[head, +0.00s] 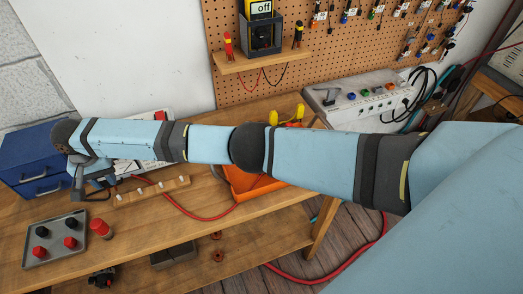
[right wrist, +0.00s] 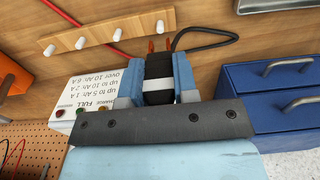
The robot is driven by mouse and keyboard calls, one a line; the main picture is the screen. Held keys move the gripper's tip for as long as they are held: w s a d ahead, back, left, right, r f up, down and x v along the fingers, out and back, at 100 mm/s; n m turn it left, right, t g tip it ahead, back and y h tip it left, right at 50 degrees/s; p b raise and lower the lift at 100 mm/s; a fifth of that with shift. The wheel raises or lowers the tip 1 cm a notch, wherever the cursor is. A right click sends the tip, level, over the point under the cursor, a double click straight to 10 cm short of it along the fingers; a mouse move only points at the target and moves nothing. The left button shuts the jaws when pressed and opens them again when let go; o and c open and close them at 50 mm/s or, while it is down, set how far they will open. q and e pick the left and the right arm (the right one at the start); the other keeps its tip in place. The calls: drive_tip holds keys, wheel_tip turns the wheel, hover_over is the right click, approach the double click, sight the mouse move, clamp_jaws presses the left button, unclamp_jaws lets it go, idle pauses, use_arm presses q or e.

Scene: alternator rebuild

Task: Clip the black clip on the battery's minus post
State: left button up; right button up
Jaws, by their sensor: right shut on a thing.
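My right gripper (right wrist: 157,78) is shut on a black clip (right wrist: 158,66) with a white band and copper-coloured jaws at its far end. A black cable curves from the clip's far end to the right. In the head view, my right arm reaches across to the left, and its gripper (head: 80,184) hangs beside the blue drawer cabinet, mostly hidden by the wrist. No battery or minus post can be made out in either view. My left gripper is not in view.
A white charger panel (right wrist: 97,98) is close beside the gripper. A blue drawer cabinet (head: 38,165) stands at the left. A wooden peg rail (head: 152,192), a grey tray (head: 54,252) with red and black caps, and a red cap (head: 101,228) occupy the bench. An orange bin (head: 250,185) lies behind my arm.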

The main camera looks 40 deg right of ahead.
wheel_tip(320, 180, up, 9)
drive_tip(key=p, duration=0.9)
drive_tip(key=shift+s+d+r+p, duration=0.1)
drive_tip(key=shift+r+p, duration=0.1)
drive_tip(key=shift+r, duration=0.35)
drive_tip(key=shift+d+r+p, duration=0.1)
drive_tip(key=shift+r+p, duration=0.05)
drive_tip(key=shift+r, duration=0.4)
drive_tip(key=s+d+f+n, duration=0.1)
drive_tip(key=s+d, duration=0.4)
drive_tip(key=d, duration=0.8)
drive_tip(key=s+d+f+n, duration=0.1)
drive_tip(key=s+d+n, duration=0.2)
drive_tip(key=d, duration=1)
drive_tip(key=s+d+f+n, duration=0.2)
drive_tip(key=s+d, duration=0.4)
drive_tip(key=d, duration=0.7)
drive_tip(key=shift+s+d+b, duration=0.3)
drive_tip(key=shift+b, duration=0.1)
drive_tip(key=shift+f, duration=0.75)
drive_tip(key=shift+f, duration=0.15)
drive_tip(key=shift+f, duration=1.05)
